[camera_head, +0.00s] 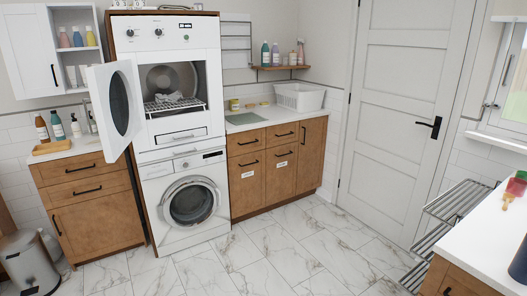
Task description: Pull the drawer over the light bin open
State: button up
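A wooden base cabinet (310,160) stands right of the stacked white machines. Its top row has a left drawer (240,147) and a right drawer (290,130), both shut, with dark bar handles. Under them are a left bin front (247,190) and a right bin front (281,178), both shut. Each bin front has a small white label, too small to read, so I cannot tell which is the light bin. My gripper is not in view.
The upper machine's round door (119,103) hangs open to the left. The marble floor (270,255) before the cabinet is clear. A wire rack (445,215) and white counter (490,240) stand at right. A pedal bin (28,262) stands at left; the panelled door (400,110) is shut.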

aim_at(236, 135)
jog(key=z, duration=0.1)
jog(key=i, duration=1.9)
jog(key=u, duration=0.65)
jog(key=i, duration=0.6)
jog(key=u, duration=1.05)
jog(key=i, duration=0.85)
jog(key=u, duration=0.55)
